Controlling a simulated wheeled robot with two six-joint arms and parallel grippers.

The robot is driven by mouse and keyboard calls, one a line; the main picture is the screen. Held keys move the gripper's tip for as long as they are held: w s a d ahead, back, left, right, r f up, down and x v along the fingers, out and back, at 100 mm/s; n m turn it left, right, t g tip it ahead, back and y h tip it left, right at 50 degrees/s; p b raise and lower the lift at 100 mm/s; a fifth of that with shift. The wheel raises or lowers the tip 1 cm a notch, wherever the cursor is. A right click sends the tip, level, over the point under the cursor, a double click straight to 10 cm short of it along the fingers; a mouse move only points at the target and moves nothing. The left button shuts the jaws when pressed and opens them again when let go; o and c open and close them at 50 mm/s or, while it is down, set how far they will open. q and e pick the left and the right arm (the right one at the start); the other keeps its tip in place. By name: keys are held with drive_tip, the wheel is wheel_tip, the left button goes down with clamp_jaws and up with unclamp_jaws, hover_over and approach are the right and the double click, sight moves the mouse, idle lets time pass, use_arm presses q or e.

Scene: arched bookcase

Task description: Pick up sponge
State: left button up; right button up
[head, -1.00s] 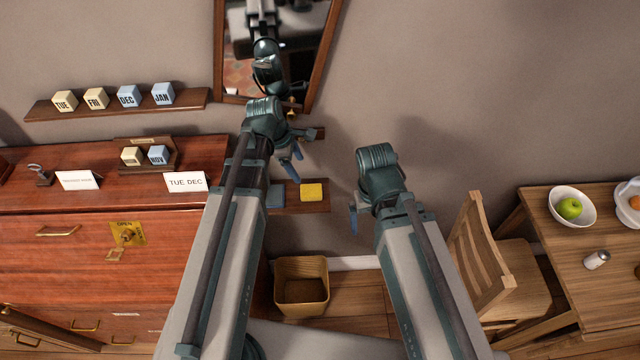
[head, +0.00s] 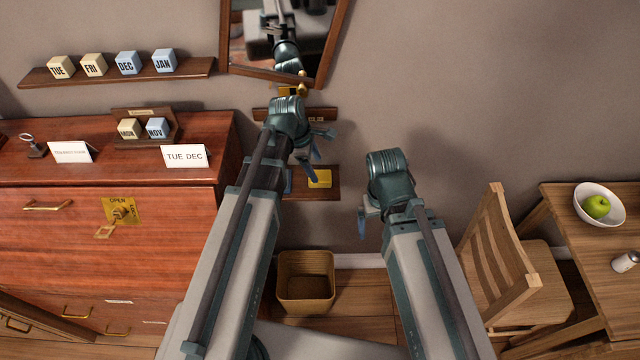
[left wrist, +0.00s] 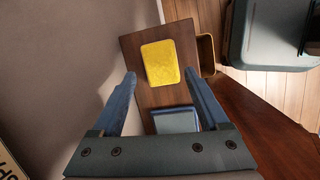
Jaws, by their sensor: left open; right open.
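The yellow sponge (head: 320,179) lies on a small dark wooden wall shelf (head: 326,195). My left gripper (head: 312,162) is open just above the shelf, partly in front of the sponge. In the left wrist view the sponge (left wrist: 160,62) sits beyond the fingertips of my open left gripper (left wrist: 158,76), roughly centred between them and not gripped. A blue-grey block-like thing (left wrist: 175,120) lies on the same shelf, nearer the gripper's base. My right gripper (head: 363,222) hangs to the right of the shelf, away from the sponge; only part of its fingers shows.
A wicker bin (head: 306,284) stands on the floor below the shelf. A red-brown cabinet (head: 60,235) is on the left, with a mirror (head: 330,50) above on the wall. A chair (head: 535,270) and a table (head: 565,215) with an apple bowl stand at right.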

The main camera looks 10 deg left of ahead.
sight(319, 176)
use_arm(q)
drive_tip(key=shift+b+x, duration=2.55)
drive_tip(key=shift+x, duration=0.1)
drive_tip(key=shift+s+a+r, duration=0.1)
drive_tip(key=c, duration=1)
